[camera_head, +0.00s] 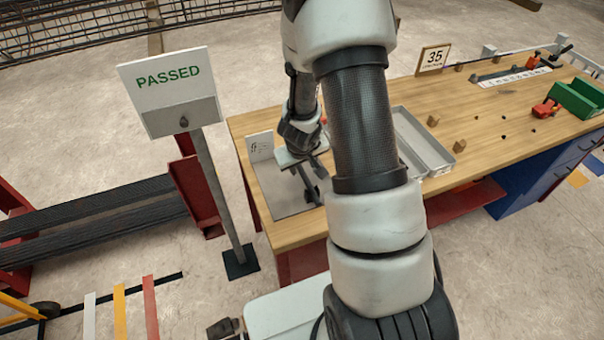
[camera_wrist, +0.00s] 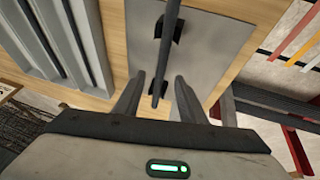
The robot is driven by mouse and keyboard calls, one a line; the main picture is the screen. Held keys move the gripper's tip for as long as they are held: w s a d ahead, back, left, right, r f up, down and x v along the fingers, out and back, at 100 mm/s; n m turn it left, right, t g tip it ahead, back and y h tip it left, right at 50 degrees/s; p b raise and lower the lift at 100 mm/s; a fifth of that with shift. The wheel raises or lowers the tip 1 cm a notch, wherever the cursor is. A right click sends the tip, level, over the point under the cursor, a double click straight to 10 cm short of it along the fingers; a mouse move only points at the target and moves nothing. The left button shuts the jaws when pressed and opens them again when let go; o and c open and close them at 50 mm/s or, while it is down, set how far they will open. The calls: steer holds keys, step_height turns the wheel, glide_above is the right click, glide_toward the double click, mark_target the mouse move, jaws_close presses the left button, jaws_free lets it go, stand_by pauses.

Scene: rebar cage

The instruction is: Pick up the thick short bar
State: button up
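A dark bar (camera_wrist: 167,50) rests on black supports over a grey plate on the workbench. It is the only loose bar I can make out on the plate, and I cannot judge its thickness against others. In the head view, part of the bar (camera_head: 306,179) shows below my gripper (camera_head: 317,166). In the wrist view, my gripper (camera_wrist: 160,78) is open, with one finger on each side of the bar's near end. I see gaps between the fingers and the bar; their height over it is hard to tell. My arm hides part of the bench.
A grey compartment tray (camera_head: 436,153) lies right of the plate, partly behind my arm. A small white sign (camera_head: 260,147) stands at the plate's back. Wooden blocks, a red tool (camera_head: 546,108) and a green bin (camera_head: 578,99) are farther right. A PASSED sign (camera_head: 168,83) stands left of the bench.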

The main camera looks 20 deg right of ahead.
mark_target(302, 170)
steer(key=x, duration=0.5)
steer(key=shift+w+a+r, duration=0.1)
steer(key=shift+w, duration=0.1)
jaws_close()
steer(key=shift+r, duration=0.1)
